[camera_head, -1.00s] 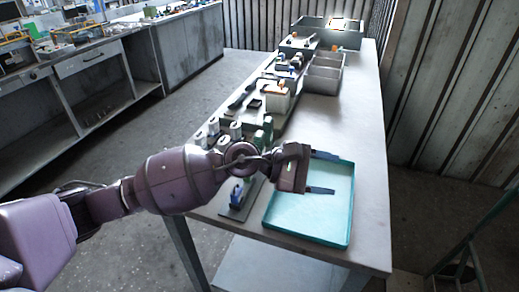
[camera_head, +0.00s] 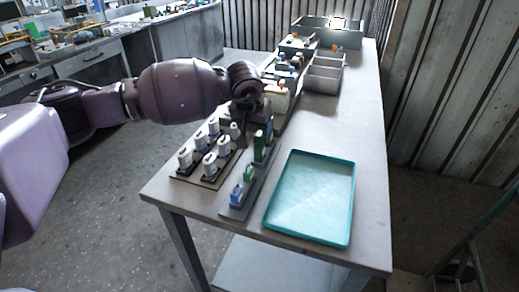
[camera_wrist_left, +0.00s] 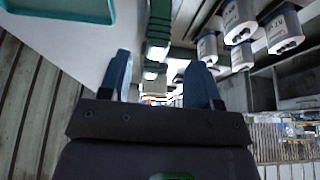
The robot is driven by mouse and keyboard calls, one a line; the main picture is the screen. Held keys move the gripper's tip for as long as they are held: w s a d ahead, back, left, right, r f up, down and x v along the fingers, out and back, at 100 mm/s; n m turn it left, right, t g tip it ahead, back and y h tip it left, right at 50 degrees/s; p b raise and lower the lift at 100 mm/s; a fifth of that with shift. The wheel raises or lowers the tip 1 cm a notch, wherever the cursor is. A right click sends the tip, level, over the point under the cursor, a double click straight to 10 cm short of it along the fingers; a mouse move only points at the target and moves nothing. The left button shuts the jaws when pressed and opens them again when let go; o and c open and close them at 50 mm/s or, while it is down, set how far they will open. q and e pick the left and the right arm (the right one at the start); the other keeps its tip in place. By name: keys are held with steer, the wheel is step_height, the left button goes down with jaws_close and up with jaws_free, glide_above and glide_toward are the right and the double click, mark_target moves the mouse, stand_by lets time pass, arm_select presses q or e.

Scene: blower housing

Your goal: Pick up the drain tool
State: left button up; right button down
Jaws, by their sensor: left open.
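My left gripper (camera_head: 242,132) is over the left side of the table, pointing down, beside the white cylinders and the green blocks. In the left wrist view the left gripper (camera_wrist_left: 160,78) is open, with a blue finger on each side and nothing clearly held between them. I cannot tell which object is the drain tool; the part of the table behind my left arm is hidden. Green blocks (camera_head: 259,146) stand on a dark strip, and a green piece (camera_wrist_left: 160,28) shows ahead of the fingers in the left wrist view. My right gripper is not in view.
A teal tray (camera_head: 308,205) lies empty at the table's front right. Several white cylinders (camera_head: 186,158) stand on a plate at left. A blue part (camera_head: 236,195) stands on the strip. Grey bins (camera_head: 323,78) are farther back. The table's right side is clear.

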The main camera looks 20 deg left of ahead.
mark_target(259, 134)
arm_select(q)
steer(key=shift+w+x, duration=0.2)
steer(key=shift+x, duration=1.7)
steer(key=shift+w+x, duration=0.2)
steer(key=shift+x, duration=1.7)
steer(key=shift+d+r, duration=0.15)
steer(key=shift+r, duration=0.05)
